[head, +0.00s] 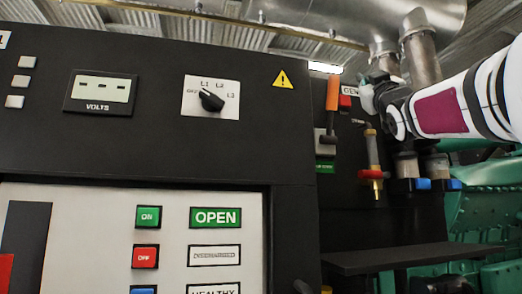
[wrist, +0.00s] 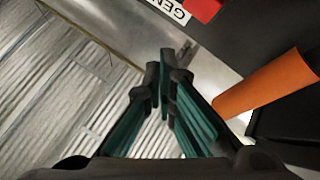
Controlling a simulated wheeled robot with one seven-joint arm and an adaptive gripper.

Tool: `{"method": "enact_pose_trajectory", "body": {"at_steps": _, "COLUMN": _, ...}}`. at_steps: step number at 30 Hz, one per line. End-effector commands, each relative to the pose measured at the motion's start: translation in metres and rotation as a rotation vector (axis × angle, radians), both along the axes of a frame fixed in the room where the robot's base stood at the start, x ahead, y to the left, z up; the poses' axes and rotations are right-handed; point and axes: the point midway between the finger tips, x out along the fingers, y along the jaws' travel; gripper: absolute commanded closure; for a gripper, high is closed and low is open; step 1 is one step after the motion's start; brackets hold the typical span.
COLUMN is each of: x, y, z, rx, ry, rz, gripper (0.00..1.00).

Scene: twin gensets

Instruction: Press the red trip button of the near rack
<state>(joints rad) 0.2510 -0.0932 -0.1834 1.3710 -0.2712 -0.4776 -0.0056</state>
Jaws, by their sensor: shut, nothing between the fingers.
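A small red block (head: 345,103) sits beside a white label beginning "GEN" on the dark panel right of the control cabinet. It also shows at the top of the wrist view (wrist: 204,8), cut by the frame edge. No trip wording is readable on it. A red OFF button (head: 145,257) is on the near cabinet's pale panel, below a green ON button (head: 147,217). My gripper (head: 368,97) is up by the red block, at its right; the gap between them is unclear. In the wrist view its fingers (wrist: 165,75) are together and empty.
An orange handle (head: 332,94) stands left of the red block and looms at right in the wrist view (wrist: 265,83). A brass-and-red fitting (head: 372,172) hangs below. A dark shelf (head: 390,257) juts out lower down. Silver pipes (head: 420,50) run overhead.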

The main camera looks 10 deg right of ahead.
Motion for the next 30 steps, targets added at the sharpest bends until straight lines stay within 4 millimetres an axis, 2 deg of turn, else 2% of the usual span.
{"method": "enact_pose_trajectory", "body": {"at_steps": 6, "x": 0.030, "y": 0.001, "z": -0.002, "rx": 0.001, "ry": 0.002, "rz": 0.001, "gripper": 1.00}}
{"method": "enact_pose_trajectory", "body": {"at_steps": 12, "x": 0.047, "y": 0.002, "z": -0.001, "rx": 0.001, "ry": 0.001, "rz": 0.001, "gripper": 1.00}}
{"method": "enact_pose_trajectory", "body": {"at_steps": 30, "x": 0.052, "y": 0.002, "z": 0.000, "rx": 0.001, "ry": 0.001, "rz": 0.001, "gripper": 1.00}}
